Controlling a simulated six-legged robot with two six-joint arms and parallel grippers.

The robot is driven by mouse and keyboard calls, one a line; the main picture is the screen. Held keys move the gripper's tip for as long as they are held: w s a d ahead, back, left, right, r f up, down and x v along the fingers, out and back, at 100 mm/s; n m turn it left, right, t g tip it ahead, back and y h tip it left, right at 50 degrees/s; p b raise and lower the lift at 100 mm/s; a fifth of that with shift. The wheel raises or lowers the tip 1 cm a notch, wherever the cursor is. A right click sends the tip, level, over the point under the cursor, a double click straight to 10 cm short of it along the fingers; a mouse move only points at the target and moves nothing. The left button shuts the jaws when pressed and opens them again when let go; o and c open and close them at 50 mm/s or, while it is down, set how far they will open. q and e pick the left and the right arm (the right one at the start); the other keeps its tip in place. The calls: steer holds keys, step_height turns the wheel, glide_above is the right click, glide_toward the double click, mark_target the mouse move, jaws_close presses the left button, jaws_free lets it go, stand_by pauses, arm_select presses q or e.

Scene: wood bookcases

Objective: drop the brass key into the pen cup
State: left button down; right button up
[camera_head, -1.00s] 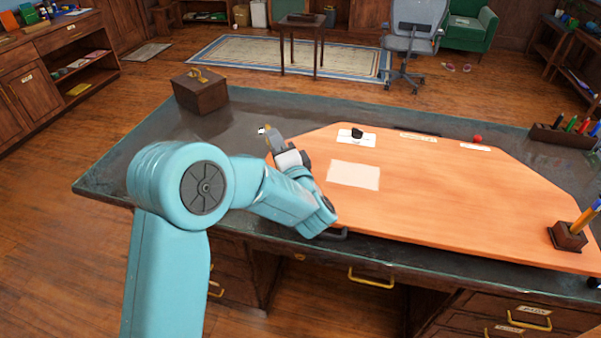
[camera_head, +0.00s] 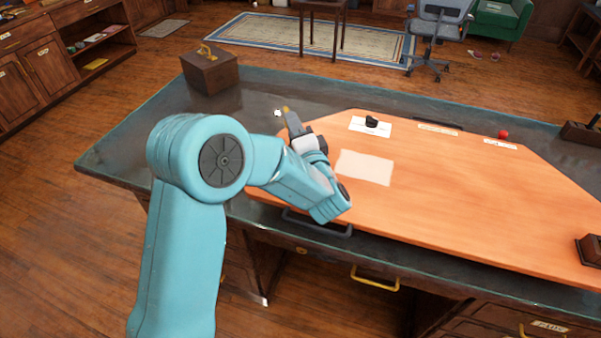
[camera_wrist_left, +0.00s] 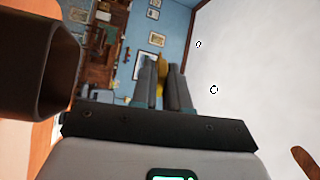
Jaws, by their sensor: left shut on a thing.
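My left gripper (camera_head: 287,114) is above the desk's back left part, near the left edge of the orange desk top. It is shut on the brass key, a small yellow piece (camera_head: 286,109) at the fingertips. In the left wrist view the yellow key (camera_wrist_left: 162,66) shows between the two grey fingers, partly hidden by them. The pen cup (camera_head: 590,250) is a dark wooden block at the right edge of the head view, cut off by the frame. It stands on the orange top, far to the right of my left gripper. My right gripper is out of view.
A wooden box with a brass handle (camera_head: 210,72) stands at the desk's back left. A black object (camera_head: 371,121) sits on a white card, and a red ball (camera_head: 503,134) lies farther right. A pale sheet (camera_head: 365,168) lies flat. The orange top's middle is largely clear.

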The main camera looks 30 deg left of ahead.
arm_select(q)
step_height(320, 180, down, 3)
steer(key=shift+r+b, duration=0.1)
steer(key=shift+b, duration=0.7)
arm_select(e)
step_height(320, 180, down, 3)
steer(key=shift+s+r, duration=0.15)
arm_select(q)
steer(key=shift+s+d, duration=0.1)
steer(key=c, duration=1.1)
jaws_free()
steer(key=shift+o, duration=0.2)
steer(key=b+v, duration=0.2)
steer(key=v, duration=1.4)
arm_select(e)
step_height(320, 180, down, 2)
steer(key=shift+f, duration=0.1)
